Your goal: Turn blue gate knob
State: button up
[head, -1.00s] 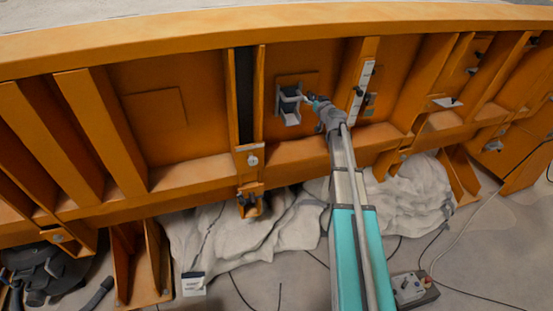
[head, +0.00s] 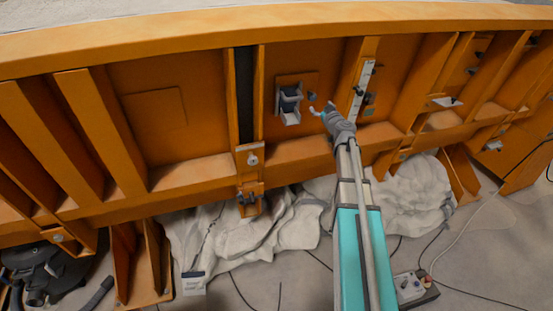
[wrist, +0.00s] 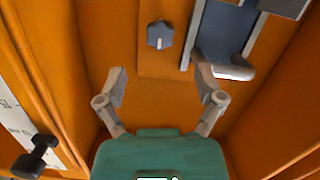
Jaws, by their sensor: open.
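The small blue-grey gate knob (wrist: 160,35) sits on an orange panel at the top of the wrist view, its pointer aimed roughly downward. In the head view the knob (head: 312,96) is a small dark spot right of the gate chute. The blue-grey gate with its pale chute lip (wrist: 225,62) is right of the knob in the wrist view; it also shows in the head view (head: 289,104). My gripper (wrist: 161,84) is open and empty, its fingers apart below the knob and not touching it. In the head view my gripper (head: 320,111) is just below the knob.
A white scale strip with a black clamp knob (wrist: 37,158) is at lower left in the wrist view. Orange ribs stand close on both sides. Pale crumpled sheeting (head: 270,240) lies below, and a grey control box (head: 411,288) sits on the floor at right.

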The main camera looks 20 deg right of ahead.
jog(key=s, duration=0.6)
jog(key=s+a+f+n+g+y, duration=0.1)
jog(key=s+a+f+g+y, duration=0.2)
jog(key=a, duration=0.7)
jog(key=s+a+f+n+g+y+b, duration=0.1)
jog(key=s+a+f+g+y, duration=0.2)
jog(key=a+f, duration=0.4)
jog(key=shift+s+a+f+n+g, duration=0.3)
jog(key=shift+a+g, duration=0.6)
jog(key=shift+a, duration=1.25)
jog(key=shift+w+r, duration=0.1)
jog(key=shift+r, duration=0.05)
jog(key=s+a+f+m+g+h, duration=0.2)
jog(key=s+a+f+g+h, duration=0.1)
jog(key=s, duration=0.7)
jog(key=s+a+f+m+g+h, duration=0.2)
jog(key=s+f+g, duration=0.4)
jog(key=s, duration=0.4)
jog(key=shift+a+f+m+g+h, duration=0.2)
jog(key=shift+a+m+g+h, duration=0.2)
jog(key=shift+a+g+h, duration=0.15)
